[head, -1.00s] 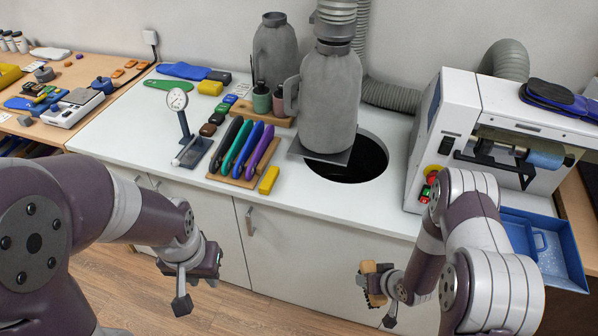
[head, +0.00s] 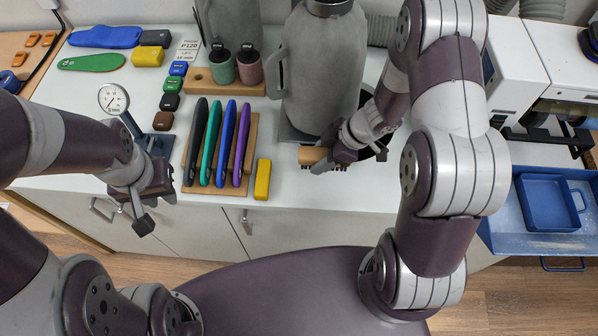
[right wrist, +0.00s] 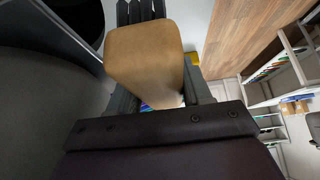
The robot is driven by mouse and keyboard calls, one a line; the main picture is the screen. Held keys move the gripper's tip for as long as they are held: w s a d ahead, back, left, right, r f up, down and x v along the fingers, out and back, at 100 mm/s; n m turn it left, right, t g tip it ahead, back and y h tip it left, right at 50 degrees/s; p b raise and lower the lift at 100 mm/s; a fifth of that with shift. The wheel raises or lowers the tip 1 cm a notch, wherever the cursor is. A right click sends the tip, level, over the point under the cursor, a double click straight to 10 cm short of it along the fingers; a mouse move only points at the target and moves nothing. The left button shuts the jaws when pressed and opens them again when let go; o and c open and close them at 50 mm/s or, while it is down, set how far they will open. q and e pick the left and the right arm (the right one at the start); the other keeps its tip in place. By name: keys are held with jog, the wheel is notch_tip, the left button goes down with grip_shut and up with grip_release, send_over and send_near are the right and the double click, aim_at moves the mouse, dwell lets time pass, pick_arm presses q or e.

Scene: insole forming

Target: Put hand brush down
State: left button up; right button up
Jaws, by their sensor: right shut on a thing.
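The hand brush (head: 312,155) has a tan wooden body and dark bristles. My right gripper (head: 326,159) is shut on it, at or just above the white counter (head: 310,192), in front of the grey canister; I cannot tell whether it touches. In the right wrist view the brush's tan block (right wrist: 146,62) sits between the dark fingers (right wrist: 158,95), with dark bristles at the top. My left gripper (head: 150,212) hangs in front of the counter's front edge, away from the brush. Whether its jaws are open is unclear.
A grey canister (head: 322,75) stands right behind the brush, by a dark round hole. To the left are a wooden rack (head: 250,150) with several coloured tools and a yellow block (head: 262,180). A blue tray (head: 548,203) is at the right. The counter's front strip is clear.

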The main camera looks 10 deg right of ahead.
jog(key=a+f, duration=0.2)
jog(key=a, duration=0.1)
jog(key=a+f, duration=0.1)
jog(key=a, duration=0.1)
jog(key=shift+s+f+b, duration=0.1)
jog(key=shift+s+b, duration=0.2)
jog(key=shift+s, duration=0.1)
notch_tip(320, 180, down, 4)
jog(key=shift+w+a+r, duration=0.1)
jog(key=shift+f, duration=0.25)
jog(key=o, duration=1.4)
jog(key=shift+c, duration=0.2)
jog(key=shift+r, duration=0.1)
